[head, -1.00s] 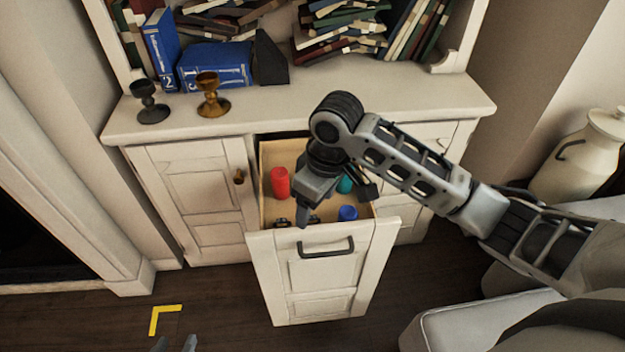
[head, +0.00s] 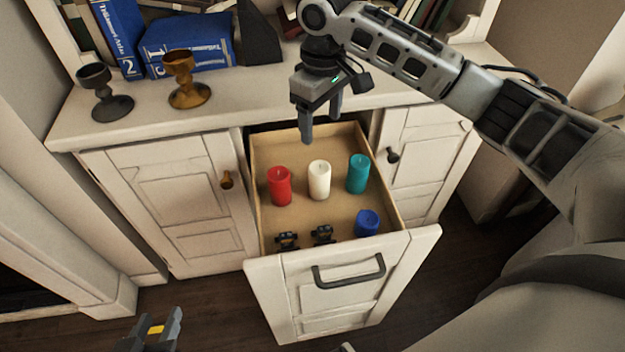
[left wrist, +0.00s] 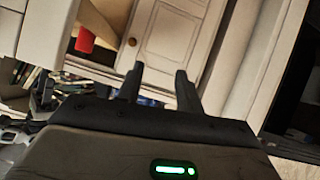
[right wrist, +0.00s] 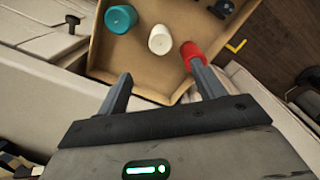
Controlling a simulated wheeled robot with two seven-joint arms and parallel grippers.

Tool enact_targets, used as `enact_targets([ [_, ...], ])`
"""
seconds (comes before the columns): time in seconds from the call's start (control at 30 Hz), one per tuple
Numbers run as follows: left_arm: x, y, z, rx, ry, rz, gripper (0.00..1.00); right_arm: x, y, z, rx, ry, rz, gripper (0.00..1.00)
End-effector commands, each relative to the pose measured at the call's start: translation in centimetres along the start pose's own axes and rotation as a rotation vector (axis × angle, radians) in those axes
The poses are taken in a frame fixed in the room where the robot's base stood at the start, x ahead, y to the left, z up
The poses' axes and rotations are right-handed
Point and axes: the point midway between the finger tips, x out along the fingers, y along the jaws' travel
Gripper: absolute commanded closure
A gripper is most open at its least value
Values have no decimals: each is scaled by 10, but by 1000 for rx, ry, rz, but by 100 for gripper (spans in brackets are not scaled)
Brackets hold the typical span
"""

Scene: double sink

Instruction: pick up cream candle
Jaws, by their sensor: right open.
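The cream candle (head: 319,180) stands upright in the open drawer, between the red candle (head: 280,186) and the teal candle (head: 358,174). It also shows in the right wrist view (right wrist: 161,39), ahead of the fingers. My right gripper (head: 322,128) is open and empty, above the back of the drawer and behind the cream candle. In the right wrist view its right finger overlaps the red candle (right wrist: 190,52). My left gripper (head: 160,328) is low at the bottom left of the head view. In the left wrist view its fingers (left wrist: 158,80) stand apart with nothing between them.
A blue candle (head: 367,222) and two small dark objects (head: 305,237) are near the front of the drawer (head: 330,222). A dark goblet (head: 104,92), a brown goblet (head: 186,80) and blue books (head: 188,46) stand on the cabinet top.

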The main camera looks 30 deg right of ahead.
Motion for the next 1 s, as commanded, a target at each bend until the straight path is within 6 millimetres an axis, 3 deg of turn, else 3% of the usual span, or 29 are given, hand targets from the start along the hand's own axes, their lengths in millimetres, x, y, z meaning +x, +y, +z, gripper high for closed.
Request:
enact_targets([
  [0.17,3,0,4,-5,9,4,64,25,0,0,0,-3,-1,32],
  [0.5,7,-1,9,1,21,3,64,94,0,0,0,-2,-1,32],
  [0.83,6,-1,11,5,26,6,64,123,-1,0,0,0,0,32],
  [1.0,8,-1,14,9,32,8,64,150,-3,-1,-1,-2,-1,32],
])
